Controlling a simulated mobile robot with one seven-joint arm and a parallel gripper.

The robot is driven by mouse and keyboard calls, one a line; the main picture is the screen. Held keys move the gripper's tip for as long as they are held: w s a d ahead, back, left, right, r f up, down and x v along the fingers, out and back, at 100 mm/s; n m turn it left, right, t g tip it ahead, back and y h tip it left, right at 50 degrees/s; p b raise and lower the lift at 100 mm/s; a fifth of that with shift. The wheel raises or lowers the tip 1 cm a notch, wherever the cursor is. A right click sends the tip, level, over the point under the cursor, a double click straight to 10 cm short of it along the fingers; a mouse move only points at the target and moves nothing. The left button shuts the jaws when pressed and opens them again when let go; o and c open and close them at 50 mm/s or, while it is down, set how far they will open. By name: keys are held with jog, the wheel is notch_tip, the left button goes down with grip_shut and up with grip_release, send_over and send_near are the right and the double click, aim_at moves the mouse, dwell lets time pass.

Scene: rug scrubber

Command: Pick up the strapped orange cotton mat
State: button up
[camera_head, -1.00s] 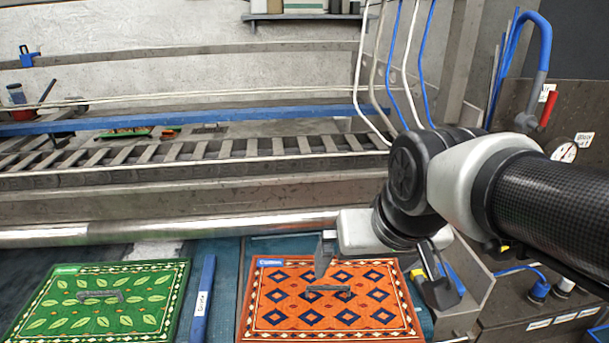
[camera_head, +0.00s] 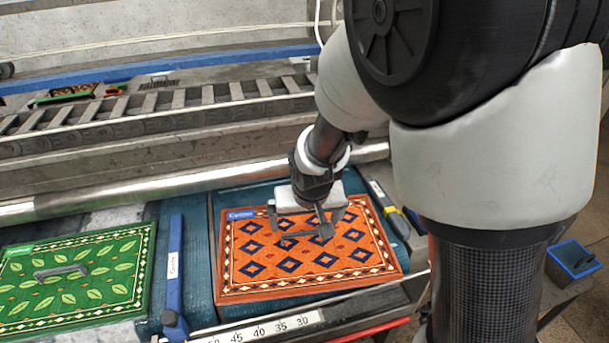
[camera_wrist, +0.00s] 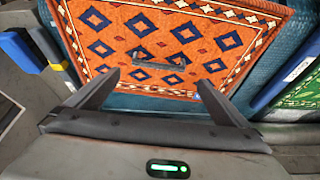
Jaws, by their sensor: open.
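The orange cotton mat (camera_head: 345,268) lies flat on a blue-green surface. It has dark blue diamonds, a patterned border and a dark strap handle (camera_head: 298,238) standing at its middle. My gripper (camera_head: 308,222) is over the mat's middle, pointing down, with its fingers spread. In the wrist view the mat (camera_wrist: 150,30) fills the upper part. The strap (camera_wrist: 157,64) lies ahead of and between the open fingertips (camera_wrist: 158,88), with nothing held. I cannot tell whether the fingers touch the mat.
A green leaf-patterned mat (camera_head: 110,290) with its own handle lies to the left. A blue labelled bar (camera_head: 173,265) separates the two mats. A metal roller (camera_head: 130,192) and slatted rail (camera_head: 140,112) run behind. A numbered ruler (camera_head: 265,329) lies along the front.

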send_over(304, 233)
jog(key=s, duration=0.2)
notch_tip(304, 233, down, 4)
jog(key=shift+s+f, duration=0.1)
jog(key=shift+s, duration=0.05)
jog(key=x, duration=0.5)
jog(key=shift+d, duration=0.15)
jog(key=c, duration=1.1)
